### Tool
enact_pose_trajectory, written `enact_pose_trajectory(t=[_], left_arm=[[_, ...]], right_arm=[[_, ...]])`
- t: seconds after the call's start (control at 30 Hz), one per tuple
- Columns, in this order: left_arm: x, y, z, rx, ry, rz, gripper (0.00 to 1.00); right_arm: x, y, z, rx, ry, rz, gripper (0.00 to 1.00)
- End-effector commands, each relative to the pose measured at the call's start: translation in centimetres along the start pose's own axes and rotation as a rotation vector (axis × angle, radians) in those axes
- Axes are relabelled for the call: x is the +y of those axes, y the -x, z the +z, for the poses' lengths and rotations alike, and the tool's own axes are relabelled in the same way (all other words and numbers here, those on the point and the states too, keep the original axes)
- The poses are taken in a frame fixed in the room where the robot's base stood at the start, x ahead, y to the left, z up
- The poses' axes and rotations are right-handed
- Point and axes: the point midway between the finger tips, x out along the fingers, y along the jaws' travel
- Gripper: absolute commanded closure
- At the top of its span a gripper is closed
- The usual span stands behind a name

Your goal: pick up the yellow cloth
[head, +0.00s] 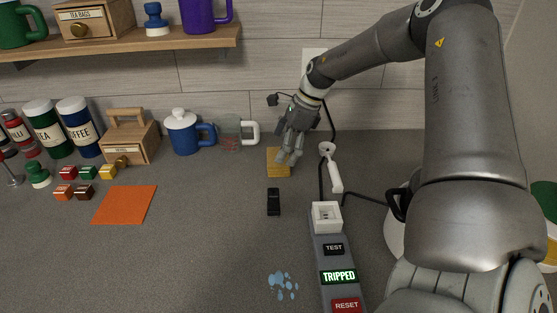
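The yellow cloth (276,168) lies as a small flat folded rectangle on the grey counter, near the back and around the middle. My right gripper (288,156) reaches down from the right, with its fingers pointing at the counter over the cloth's right side. The fingers hide part of the cloth's right and upper edge. I cannot tell whether they touch it or whether they are open or shut. My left gripper is not in view.
A black block (273,202) sits in front of the cloth. A power strip (333,245) reading TRIPPED and a white plugged device (331,168) stand right of it. A glass mug (231,133) is behind left. A blue spill (282,285) lies in front. An orange sheet (125,205) lies left.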

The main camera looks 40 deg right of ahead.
Motion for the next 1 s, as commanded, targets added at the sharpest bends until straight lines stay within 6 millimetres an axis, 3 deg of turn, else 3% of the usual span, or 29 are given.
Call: enact_pose_trajectory(t=[0.3, 0.63, 0.9, 1.0], left_arm=[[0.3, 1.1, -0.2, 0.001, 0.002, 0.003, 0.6], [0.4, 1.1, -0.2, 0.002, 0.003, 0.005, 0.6], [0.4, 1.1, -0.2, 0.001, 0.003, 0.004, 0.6], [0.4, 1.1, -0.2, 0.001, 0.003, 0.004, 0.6]], right_arm=[[-0.1, -3.4, -0.1, 0.002, -0.001, 0.001, 0.0], [-0.1, -3.8, -0.1, -0.001, 0.001, -0.001, 0.0], [-0.1, -3.8, -0.1, 0.0, 0.0, 0.0, 0.35], [-0.1, -3.8, -0.1, -0.001, 0.0, -0.001, 0.38]])
